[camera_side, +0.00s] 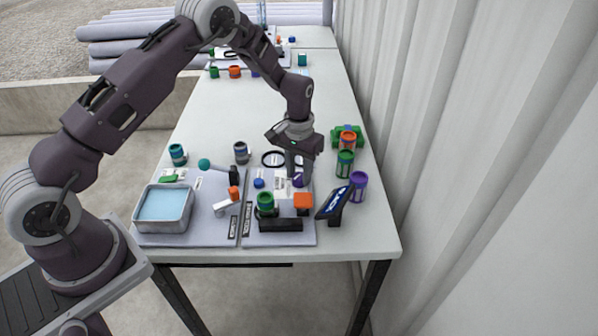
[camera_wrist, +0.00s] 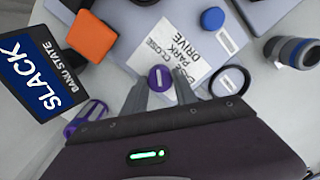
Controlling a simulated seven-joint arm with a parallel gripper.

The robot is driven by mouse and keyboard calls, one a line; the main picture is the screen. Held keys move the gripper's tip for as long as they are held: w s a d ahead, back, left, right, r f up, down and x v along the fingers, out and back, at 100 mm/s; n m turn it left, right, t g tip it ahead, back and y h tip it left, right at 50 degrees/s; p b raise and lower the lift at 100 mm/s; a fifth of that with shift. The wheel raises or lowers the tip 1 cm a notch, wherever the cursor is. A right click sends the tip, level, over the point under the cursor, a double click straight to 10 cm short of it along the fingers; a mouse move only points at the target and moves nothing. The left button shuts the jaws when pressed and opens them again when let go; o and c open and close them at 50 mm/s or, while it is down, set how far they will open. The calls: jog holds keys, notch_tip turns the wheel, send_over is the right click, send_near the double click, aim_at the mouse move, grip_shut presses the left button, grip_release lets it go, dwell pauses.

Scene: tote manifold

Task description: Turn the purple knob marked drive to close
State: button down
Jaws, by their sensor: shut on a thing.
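The purple knob (camera_wrist: 161,79) is between my fingertips in the wrist view, with a pale line across its top. It also shows in the side view (camera_side: 298,181), partly hidden by my fingers. My gripper (camera_wrist: 161,84) is shut on it from above; in the side view my gripper (camera_side: 294,172) points down at the panel. A white label (camera_wrist: 195,58) beside the knob reads "DRIVE", "PARK" and "CLOSE", with another word partly hidden by a finger.
A tilted display (camera_wrist: 45,75) reads "SLACK" and "BAND STATE". An orange block (camera_wrist: 92,37), a blue knob (camera_wrist: 212,19) and a black ring (camera_wrist: 229,80) are close by. Purple (camera_side: 358,187) and green (camera_side: 345,163) cans stand right of my gripper. The table's far middle is clear.

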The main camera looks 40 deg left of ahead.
aim_at(299, 176)
jog(key=c, duration=1)
grip_release()
jog(key=shift+r, duration=0.15)
notch_tip(299, 176, up, 7)
jog(key=shift+f, duration=0.1)
